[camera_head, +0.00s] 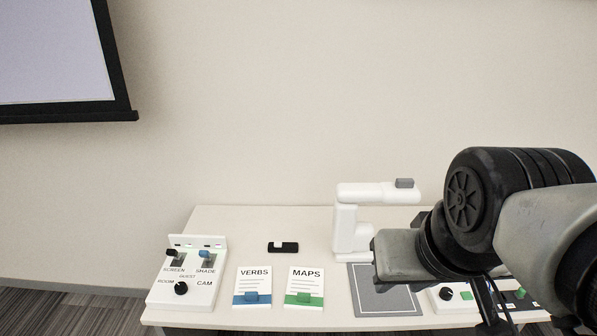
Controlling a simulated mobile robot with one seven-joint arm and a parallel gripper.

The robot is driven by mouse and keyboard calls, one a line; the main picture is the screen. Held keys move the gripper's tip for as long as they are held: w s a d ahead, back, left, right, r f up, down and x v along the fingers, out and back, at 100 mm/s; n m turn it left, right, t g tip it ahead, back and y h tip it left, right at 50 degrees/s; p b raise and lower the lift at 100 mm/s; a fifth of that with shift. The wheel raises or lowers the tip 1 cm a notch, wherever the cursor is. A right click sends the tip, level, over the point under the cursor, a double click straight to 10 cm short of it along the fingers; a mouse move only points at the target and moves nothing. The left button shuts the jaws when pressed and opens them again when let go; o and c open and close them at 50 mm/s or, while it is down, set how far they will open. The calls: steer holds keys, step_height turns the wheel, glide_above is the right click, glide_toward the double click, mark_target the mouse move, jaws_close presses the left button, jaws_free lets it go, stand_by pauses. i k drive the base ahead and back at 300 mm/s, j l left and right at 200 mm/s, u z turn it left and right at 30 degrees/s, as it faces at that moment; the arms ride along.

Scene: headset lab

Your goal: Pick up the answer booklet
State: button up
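Two upright-printed booklets lie side by side near the table's front edge in the head view. The VERBS booklet (253,283) is white with a blue lower band and a blue tab. The MAPS booklet (305,283) is white with a green lower band and a green tab. No cover reads "answer", so I cannot tell which one is the answer booklet. My arm fills the right side. Dark prongs that look like my gripper (497,308) show below it, right of both booklets; their tips and any opening between them are unclear.
A white control box (188,290) with knobs and switches stands at the table's left. A small black object (283,247) lies behind the booklets. A white document camera (350,225) stands over a grey mat (385,301). Another knob panel (446,294) sits partly behind my arm.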

mark_target(305, 289)
steer(key=u, duration=0.75)
steer(key=j+z, duration=0.25)
steer(key=j, duration=0.3)
steer(key=z, duration=0.45)
steer(key=k+l, duration=0.05)
